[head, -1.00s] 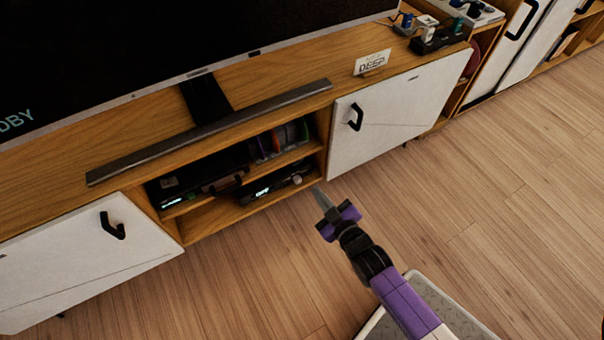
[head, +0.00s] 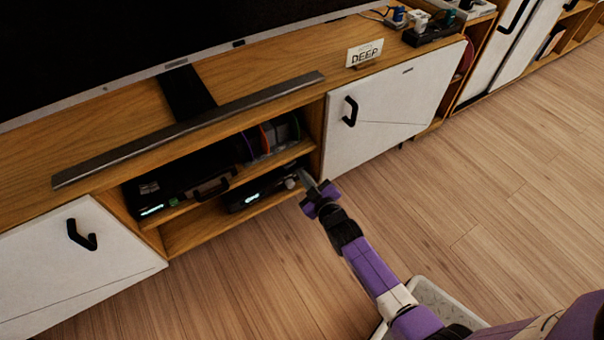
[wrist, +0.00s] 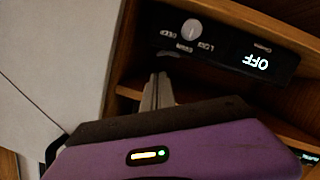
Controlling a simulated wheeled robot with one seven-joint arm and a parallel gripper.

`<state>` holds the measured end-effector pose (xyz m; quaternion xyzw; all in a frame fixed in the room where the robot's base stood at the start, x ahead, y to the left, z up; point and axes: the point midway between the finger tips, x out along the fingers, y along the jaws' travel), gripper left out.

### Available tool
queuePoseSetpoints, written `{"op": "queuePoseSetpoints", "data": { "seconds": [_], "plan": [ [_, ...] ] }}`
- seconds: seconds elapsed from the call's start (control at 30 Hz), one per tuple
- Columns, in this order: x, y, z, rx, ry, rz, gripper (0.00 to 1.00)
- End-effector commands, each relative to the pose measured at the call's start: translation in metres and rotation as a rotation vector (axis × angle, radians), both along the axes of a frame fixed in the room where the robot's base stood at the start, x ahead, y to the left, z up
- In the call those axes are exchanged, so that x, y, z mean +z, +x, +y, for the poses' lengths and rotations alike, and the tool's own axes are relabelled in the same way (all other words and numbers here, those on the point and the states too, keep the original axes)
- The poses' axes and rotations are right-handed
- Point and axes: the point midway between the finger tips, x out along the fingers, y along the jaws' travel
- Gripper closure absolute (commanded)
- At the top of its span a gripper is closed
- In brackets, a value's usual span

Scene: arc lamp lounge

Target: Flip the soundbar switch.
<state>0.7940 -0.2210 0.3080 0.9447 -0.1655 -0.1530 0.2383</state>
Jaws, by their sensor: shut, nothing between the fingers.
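The soundbar (head: 190,130) is a long, thin dark bar on top of the wooden TV console (head: 110,108). I cannot make out a switch on it. A black unit (head: 262,188) with a round pale knob (head: 291,183) sits on the open lower shelf. In the wrist view its knob (wrist: 192,29) has small upside-down labels around it, and its lit display (wrist: 257,61) reads OFF, upside down. My gripper (head: 306,178) is shut and empty, pointing at the knob end of this unit. In the wrist view the fingertips (wrist: 158,78) appear just below the knob, apparently apart from it.
A white door (head: 385,110) with a black handle is right of the shelf opening. Another black box (head: 175,185) and several discs stand on the upper shelf. A card reading DEEP (head: 365,54) and a black power strip (head: 433,32) are on top.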

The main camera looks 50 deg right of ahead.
Motion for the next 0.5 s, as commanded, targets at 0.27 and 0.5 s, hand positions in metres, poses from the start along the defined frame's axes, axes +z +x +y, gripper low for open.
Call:
{"op": "queuePoseSetpoints", "data": {
  "seconds": [0.27,0.5],
  "plan": [
    [-0.011,0.045,-0.018,0.000,0.001,-0.001,1.00],
    [-0.017,0.070,-0.029,-0.001,0.001,-0.002,1.00]
  ]
}}
